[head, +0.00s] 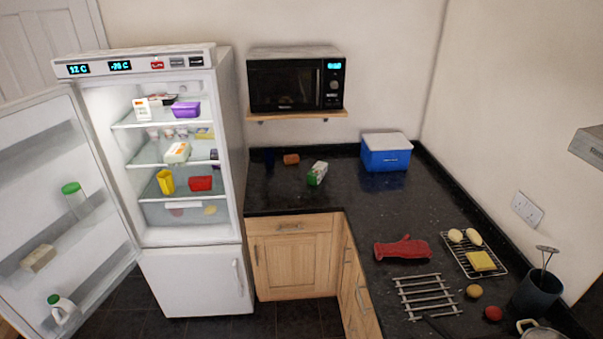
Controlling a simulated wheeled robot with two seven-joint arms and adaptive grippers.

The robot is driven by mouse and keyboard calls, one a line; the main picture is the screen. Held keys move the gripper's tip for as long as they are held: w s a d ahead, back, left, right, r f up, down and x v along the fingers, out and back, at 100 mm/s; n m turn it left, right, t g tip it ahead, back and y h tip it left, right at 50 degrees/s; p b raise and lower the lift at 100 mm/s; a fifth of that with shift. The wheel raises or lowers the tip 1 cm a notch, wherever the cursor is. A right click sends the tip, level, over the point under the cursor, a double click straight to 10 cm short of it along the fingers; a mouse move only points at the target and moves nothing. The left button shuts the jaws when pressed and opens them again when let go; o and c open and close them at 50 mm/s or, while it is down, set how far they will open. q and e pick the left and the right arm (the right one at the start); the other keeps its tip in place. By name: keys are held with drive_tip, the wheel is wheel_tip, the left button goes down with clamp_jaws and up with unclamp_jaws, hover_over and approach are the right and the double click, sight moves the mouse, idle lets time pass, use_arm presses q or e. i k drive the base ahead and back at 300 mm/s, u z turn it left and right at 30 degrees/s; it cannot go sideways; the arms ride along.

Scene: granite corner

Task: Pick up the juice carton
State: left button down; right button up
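A white and green carton (317,173) is on the dark counter, to the left of the blue cooler box; it looks like a juice carton, but its label is too small to read. Another pale carton-like pack with green and yellow marks (177,152) lies on a middle shelf of the open fridge, and a white upright pack (142,109) stands on the top shelf. I cannot tell for sure which is the juice carton. Neither of my grippers is in view.
The fridge (192,278) stands with its door (40,150) open to the left. A blue cooler box (385,153), an orange-brown item (291,159), a red mitt (402,248) and metal racks (428,296) are on the counter. The microwave (296,80) sits above. The counter's middle is clear.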

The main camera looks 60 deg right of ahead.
sight(315, 175)
drive_tip(key=u, duration=0.1)
drive_tip(key=i, duration=0.95)
drive_tip(key=z, duration=0.5)
drive_tip(key=i, duration=0.7)
drive_tip(key=z, duration=0.7)
